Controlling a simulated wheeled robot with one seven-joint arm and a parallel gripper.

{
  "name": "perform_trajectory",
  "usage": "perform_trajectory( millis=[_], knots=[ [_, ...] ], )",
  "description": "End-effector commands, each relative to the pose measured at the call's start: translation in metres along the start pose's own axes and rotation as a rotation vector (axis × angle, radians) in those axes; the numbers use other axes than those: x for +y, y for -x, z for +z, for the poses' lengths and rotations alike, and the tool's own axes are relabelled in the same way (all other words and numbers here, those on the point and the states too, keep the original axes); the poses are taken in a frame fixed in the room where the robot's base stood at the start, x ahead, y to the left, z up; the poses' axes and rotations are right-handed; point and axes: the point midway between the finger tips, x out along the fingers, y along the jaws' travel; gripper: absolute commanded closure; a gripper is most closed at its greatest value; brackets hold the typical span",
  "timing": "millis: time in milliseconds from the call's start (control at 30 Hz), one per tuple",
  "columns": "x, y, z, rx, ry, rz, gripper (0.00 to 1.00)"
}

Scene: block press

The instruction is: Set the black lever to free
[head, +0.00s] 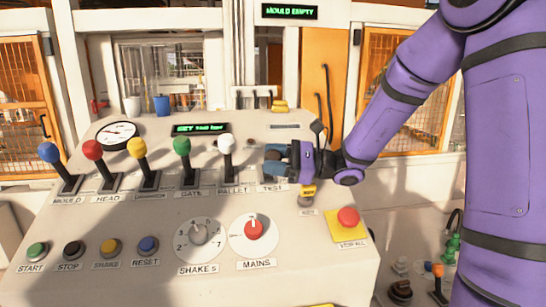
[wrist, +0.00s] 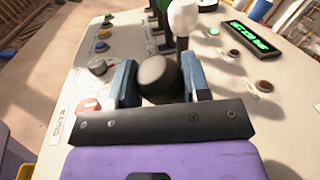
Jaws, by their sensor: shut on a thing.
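The black lever's round knob (wrist: 158,78) sits between the two blue fingers of my gripper (wrist: 160,88) in the wrist view. In the head view my gripper (head: 277,158) is at the right end of the lever row, above the TEST label (head: 272,188). It is shut on the knob and hides most of the black lever there. The lever's slot and any position marks are hidden, so its setting cannot be read.
The white-knobbed lever (head: 226,145) stands just left of my gripper, with green (head: 182,147), yellow, red and blue levers further left. A yellow key tag (head: 308,191) and the red stop button (head: 348,217) are close by on the right. Dials and push buttons fill the panel's front.

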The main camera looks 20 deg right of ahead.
Motion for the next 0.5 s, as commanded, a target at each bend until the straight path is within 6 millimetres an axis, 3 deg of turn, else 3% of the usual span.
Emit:
perform_trajectory(
  millis=[367, 400, 467, 500],
  knots=[
    [0.0033, 0.0007, -0.0021, 0.003, -0.009, 0.004, 0.99],
    [0.0034, 0.0007, -0.0022, 0.003, -0.009, 0.004, 0.47],
    [0.0033, 0.0006, -0.002, 0.003, -0.009, 0.004, 0.34],
    [0.003, 0.0005, -0.0019, 0.002, -0.008, 0.003, 0.31]
  ],
)
